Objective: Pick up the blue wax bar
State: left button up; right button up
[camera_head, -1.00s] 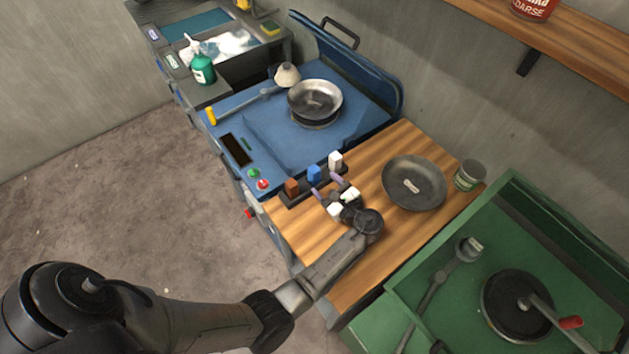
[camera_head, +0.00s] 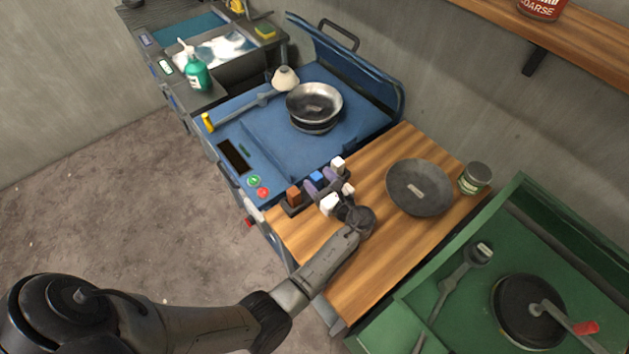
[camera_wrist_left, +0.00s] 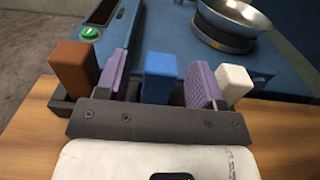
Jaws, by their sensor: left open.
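The blue wax bar (camera_head: 316,178) stands upright in a dark holder between a brown bar and a white bar. In the left wrist view the blue bar (camera_wrist_left: 160,78) is in the middle, with a purple finger pad to each side of it and a gap between pad and bar. My left gripper (camera_head: 323,181) is open around the blue bar, its fingers reaching over the holder (camera_wrist_left: 160,122). My right gripper is not in view.
The brown bar (camera_wrist_left: 75,67) and white bar (camera_wrist_left: 234,83) stand close outside the finger pads. A blue machine (camera_head: 290,150) with a metal bowl (camera_head: 314,102) adjoins behind.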

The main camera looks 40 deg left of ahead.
pick_arm(q)
jog(key=shift+d, duration=0.15)
jog(key=shift+c, duration=1)
jog(key=c, duration=0.8)
jog(key=shift+r, duration=0.15)
jog(key=shift+c, duration=0.2)
